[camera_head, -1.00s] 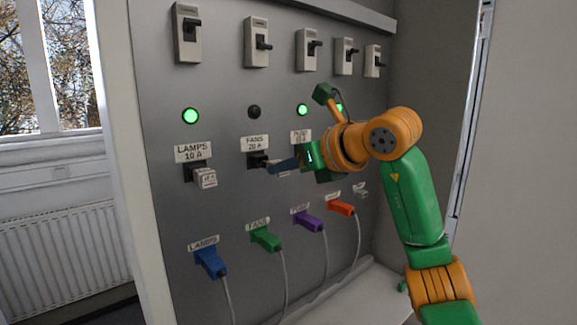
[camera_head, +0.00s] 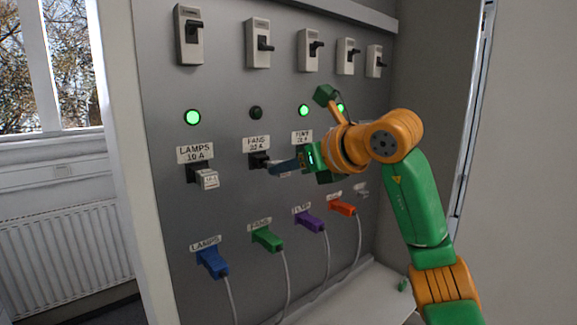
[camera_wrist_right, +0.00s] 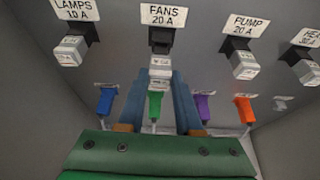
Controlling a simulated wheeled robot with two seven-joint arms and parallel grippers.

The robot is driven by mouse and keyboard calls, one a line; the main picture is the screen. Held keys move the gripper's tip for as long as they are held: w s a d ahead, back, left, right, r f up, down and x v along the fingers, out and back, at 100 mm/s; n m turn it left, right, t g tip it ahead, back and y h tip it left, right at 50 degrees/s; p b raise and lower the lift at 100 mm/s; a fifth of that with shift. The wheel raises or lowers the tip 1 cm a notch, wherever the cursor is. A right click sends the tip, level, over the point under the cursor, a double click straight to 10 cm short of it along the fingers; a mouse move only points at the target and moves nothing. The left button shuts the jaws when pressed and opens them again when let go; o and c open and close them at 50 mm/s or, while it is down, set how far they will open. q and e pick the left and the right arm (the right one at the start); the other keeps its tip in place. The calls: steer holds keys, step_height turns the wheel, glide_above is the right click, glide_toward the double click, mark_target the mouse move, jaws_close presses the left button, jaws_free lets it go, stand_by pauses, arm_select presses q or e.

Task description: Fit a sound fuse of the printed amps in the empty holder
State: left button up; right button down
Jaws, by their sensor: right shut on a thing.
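The FANS holder (camera_head: 257,159) is a black socket under a label reading FANS 20 A (camera_wrist_right: 163,16). My right gripper (camera_head: 275,166) is at this holder, reaching in from the right. In the right wrist view its blue fingers are shut on a pale fuse (camera_wrist_right: 160,68). The fuse is directly in front of the black holder (camera_wrist_right: 161,38), lined up with it. I cannot tell whether it touches or sits in the holder. The print on the fuse is too small to read. My left gripper is not in view.
The LAMPS fuse (camera_head: 207,179) and, in the wrist view, the PUMP fuse (camera_wrist_right: 244,66) sit in neighbouring holders. The FANS lamp (camera_head: 256,112) is dark; the LAMPS lamp (camera_head: 192,117) glows green. Switches line the top. Coloured plugs with cables, such as the green one (camera_head: 267,239), are below.

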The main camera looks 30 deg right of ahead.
stand_by(0.4)
steer(key=shift+w+a+p, duration=0.1)
steer(key=shift+w+p, duration=0.55)
steer(key=shift+w, duration=0.1)
stand_by(0.7)
stand_by(0.4)
steer(key=shift+w+p, duration=0.65)
steer(key=shift+w, duration=0.15)
stand_by(0.5)
steer(key=c, duration=0.5)
jaws_free()
steer(key=shift+s, duration=0.15)
